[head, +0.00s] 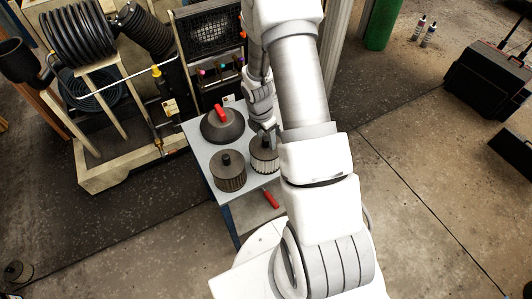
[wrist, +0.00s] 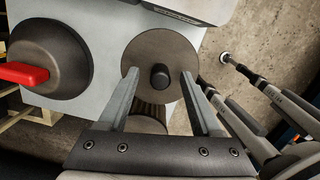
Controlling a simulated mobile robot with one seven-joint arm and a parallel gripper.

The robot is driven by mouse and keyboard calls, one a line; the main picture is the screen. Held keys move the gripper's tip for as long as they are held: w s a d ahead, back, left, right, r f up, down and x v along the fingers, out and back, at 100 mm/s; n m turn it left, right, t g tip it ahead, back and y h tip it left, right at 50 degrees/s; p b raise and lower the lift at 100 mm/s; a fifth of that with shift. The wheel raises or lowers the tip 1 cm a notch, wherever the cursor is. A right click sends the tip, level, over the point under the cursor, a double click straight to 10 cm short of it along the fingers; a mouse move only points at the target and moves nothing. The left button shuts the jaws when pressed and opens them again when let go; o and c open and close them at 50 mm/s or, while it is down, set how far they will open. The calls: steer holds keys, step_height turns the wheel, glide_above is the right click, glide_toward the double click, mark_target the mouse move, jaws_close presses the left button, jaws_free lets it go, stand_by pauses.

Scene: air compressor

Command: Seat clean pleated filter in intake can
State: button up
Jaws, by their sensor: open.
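A filter with pale pleats (head: 265,157) stands upright on the grey cart. Its dark round top and black knob show in the head view, partly beside my arm. A browner pleated filter (head: 228,173) stands to its left. My gripper (wrist: 160,74) is open and empty, pointing down over a round filter top (wrist: 160,50). In the wrist view its fingers lie on either side of the black knob; contact cannot be told.
A dark domed cover with a red handle (head: 221,126) sits on the cart top (head: 200,130), also left in the wrist view (wrist: 48,55). A red-handled tool (head: 270,199) lies on the lower shelf. The compressor frame (head: 105,175) stands left.

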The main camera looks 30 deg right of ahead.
steer(key=shift+d+f, duration=0.1)
steer(key=shift+f, duration=0.5)
jaws_close()
stand_by(1.0)
